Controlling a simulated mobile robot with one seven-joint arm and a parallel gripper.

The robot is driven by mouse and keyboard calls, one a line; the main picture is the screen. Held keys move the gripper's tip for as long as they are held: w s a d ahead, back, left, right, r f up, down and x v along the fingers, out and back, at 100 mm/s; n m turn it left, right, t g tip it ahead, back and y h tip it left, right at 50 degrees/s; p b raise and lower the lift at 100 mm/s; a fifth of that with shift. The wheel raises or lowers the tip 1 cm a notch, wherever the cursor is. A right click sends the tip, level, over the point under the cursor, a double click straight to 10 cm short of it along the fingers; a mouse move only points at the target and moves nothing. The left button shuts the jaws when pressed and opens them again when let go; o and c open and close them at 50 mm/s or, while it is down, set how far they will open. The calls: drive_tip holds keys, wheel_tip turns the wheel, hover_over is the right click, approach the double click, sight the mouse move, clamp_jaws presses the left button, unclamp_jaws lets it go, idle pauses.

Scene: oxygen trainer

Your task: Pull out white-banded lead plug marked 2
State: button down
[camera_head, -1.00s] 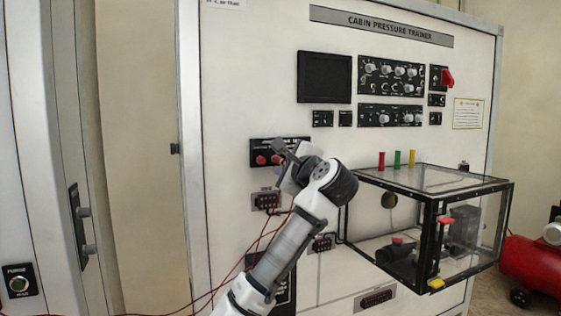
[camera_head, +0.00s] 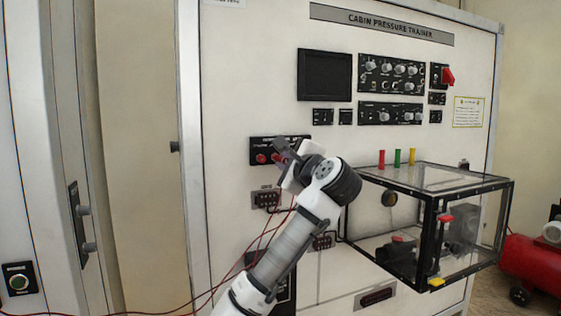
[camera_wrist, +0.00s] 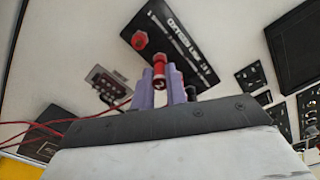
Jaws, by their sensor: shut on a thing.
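My gripper (camera_wrist: 160,84) has purple fingers closed on a red plug (camera_wrist: 159,70) with a pale band near its far end. The plug points toward the black oxygen line panel (camera_wrist: 190,42); I cannot tell whether its tip is still in the socket. No number on the plug is readable. A second red plug (camera_wrist: 139,41) stands on the panel to the upper left. In the head view, my gripper (camera_head: 285,157) is at the panel's right part, covering much of it, and a red plug (camera_head: 261,158) shows to its left.
Red leads (camera_head: 262,240) hang below the panel; they also show at left in the wrist view (camera_wrist: 40,128). A connector block (camera_head: 266,199) sits under the panel. A clear black-framed box (camera_head: 440,182) juts out to the right of my arm.

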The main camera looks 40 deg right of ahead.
sight(286, 161)
drive_tip(key=shift+b+v, duration=0.6)
drive_tip(key=shift+v, duration=1.55)
